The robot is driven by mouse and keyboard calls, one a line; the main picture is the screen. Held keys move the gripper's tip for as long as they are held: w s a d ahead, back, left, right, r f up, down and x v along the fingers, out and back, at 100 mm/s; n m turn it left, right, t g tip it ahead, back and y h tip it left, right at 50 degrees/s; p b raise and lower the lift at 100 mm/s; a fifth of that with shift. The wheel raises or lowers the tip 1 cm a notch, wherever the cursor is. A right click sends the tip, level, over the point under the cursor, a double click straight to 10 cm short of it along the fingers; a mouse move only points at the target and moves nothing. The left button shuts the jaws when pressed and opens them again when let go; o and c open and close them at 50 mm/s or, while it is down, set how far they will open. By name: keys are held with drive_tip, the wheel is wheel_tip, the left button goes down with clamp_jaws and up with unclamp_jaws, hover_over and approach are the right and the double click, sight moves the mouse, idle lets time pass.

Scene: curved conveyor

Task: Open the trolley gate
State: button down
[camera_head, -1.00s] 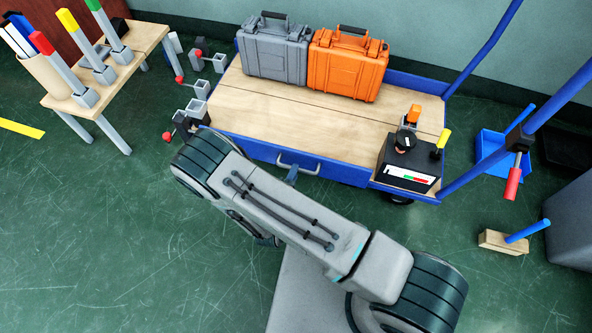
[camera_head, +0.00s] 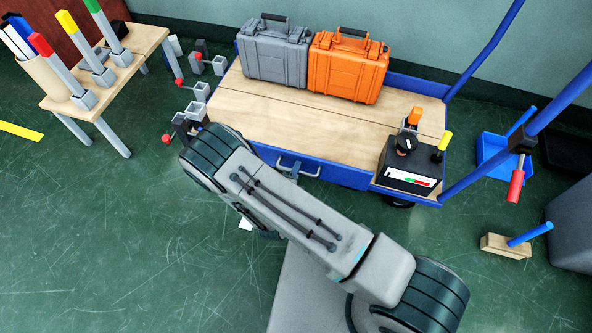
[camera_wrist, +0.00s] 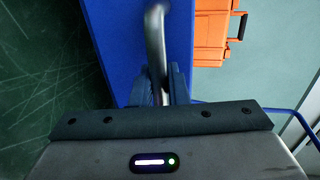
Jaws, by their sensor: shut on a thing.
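The trolley (camera_head: 270,112) has a wooden deck and a blue frame. Its blue gate panel (camera_head: 342,173) runs along the near side, with a grey metal handle (camera_head: 312,173) on its face. In the wrist view the handle (camera_wrist: 155,35) stands out from the blue panel (camera_wrist: 115,45). My gripper (camera_wrist: 162,85) is shut on this handle, with a dark finger on either side of it. In the head view my arm hides most of the gripper and the panel's left end. The panel looks upright along the deck edge; any small gap cannot be told.
A grey case (camera_head: 275,55) and an orange case (camera_head: 347,65) stand at the deck's back. A black control box (camera_head: 408,170) sits at the deck's front right corner. A small table (camera_head: 120,65) stands at left. The floor in front is mostly clear.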

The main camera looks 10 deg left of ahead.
drive_tip(key=shift+s+f, duration=0.15)
drive_tip(key=shift+s, duration=0.05)
drive_tip(key=s+f+t+b, duration=0.5)
drive_tip(key=f+t+b, duration=0.1)
drive_tip(key=f, duration=0.5)
drive_tip(key=shift+a+f+h+b, duration=0.2)
drive_tip(key=shift+f+h+b, duration=0.1)
drive_tip(key=shift+b, duration=0.1)
idle(0.3)
idle(0.5)
drive_tip(key=c, duration=1.5)
unclamp_jaws()
drive_tip(key=shift+o, duration=0.2)
